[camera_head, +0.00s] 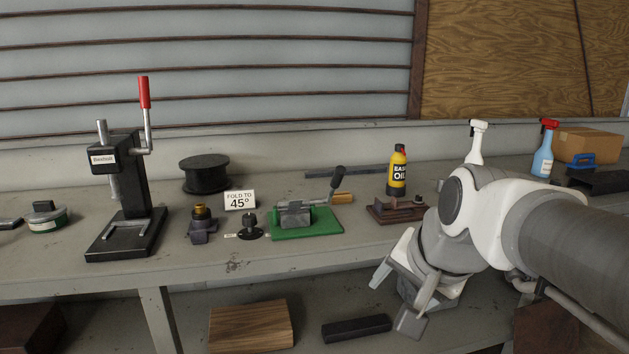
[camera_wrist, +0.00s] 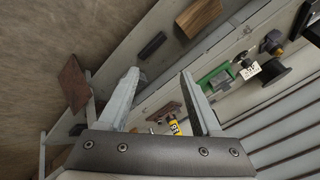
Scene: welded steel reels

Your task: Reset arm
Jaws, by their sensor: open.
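My gripper (camera_head: 396,300) is at the right of the head view, in front of the workbench's front edge. Its two fingers are apart, with nothing between them. In the wrist view my gripper (camera_wrist: 160,76) also shows open, with bench and shelf items seen past the fingers. My arm comes in from the right edge of the head view and hides part of the bench behind it.
The workbench (camera_head: 270,263) holds an arbor press (camera_head: 128,200), a black reel (camera_head: 205,174), a green-based fixture (camera_head: 306,222), a 45° sign (camera_head: 240,200) and a yellow oil bottle (camera_head: 398,172). Below, a shelf bears a wood block (camera_head: 250,326) and a black bar (camera_head: 357,328).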

